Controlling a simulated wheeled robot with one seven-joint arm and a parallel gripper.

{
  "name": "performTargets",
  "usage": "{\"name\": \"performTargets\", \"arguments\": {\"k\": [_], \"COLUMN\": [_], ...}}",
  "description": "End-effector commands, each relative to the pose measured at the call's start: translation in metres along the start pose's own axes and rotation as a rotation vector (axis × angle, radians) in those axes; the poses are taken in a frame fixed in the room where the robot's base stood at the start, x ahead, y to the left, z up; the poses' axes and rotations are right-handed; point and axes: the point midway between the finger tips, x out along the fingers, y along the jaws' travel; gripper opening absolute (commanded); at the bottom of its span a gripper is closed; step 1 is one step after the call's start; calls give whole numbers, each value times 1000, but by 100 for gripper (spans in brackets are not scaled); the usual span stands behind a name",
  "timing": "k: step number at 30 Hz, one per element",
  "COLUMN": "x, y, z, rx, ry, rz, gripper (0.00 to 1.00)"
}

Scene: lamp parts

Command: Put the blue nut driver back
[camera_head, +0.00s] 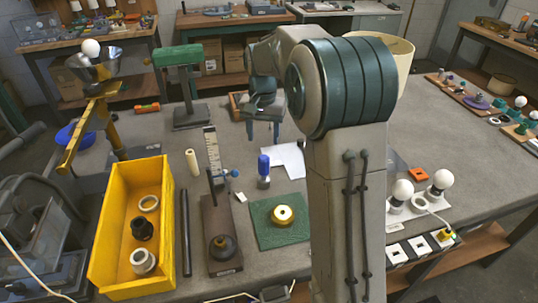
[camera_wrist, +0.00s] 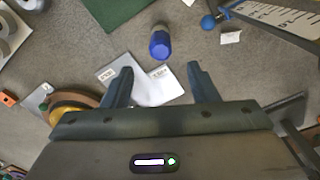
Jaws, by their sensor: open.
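My gripper (camera_head: 263,138) is open and empty, fingers pointing down, behind the driver in the head view. In the wrist view the gap between my fingers (camera_wrist: 160,72) holds nothing, with white paper seen below it. The fingers appear apart from the driver. I cannot tell which place belongs to the driver.
A green mat (camera_head: 279,232) with a yellow round part lies in front of the driver. White paper (camera_head: 290,158) lies beside it. A yellow bin (camera_head: 109,232) holds several rings. White bulbs (camera_head: 403,189) stand right.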

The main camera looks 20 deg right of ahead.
Motion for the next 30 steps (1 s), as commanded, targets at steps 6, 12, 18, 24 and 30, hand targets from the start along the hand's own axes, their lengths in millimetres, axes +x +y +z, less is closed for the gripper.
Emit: {"name": "performTargets", "arguments": {"k": [6,12,18,24,30], "x": [-24,-38,-35,-19,-7], "y": [20,52,85,111,121], "z": [41,104,169,220,244], "rx": [-75,-192,-308,-406,-454], "ry": [43,106,169,223,247], "rz": [-16,-34,-48,-57,-60], "gripper": [54,54,54,54,54]}}
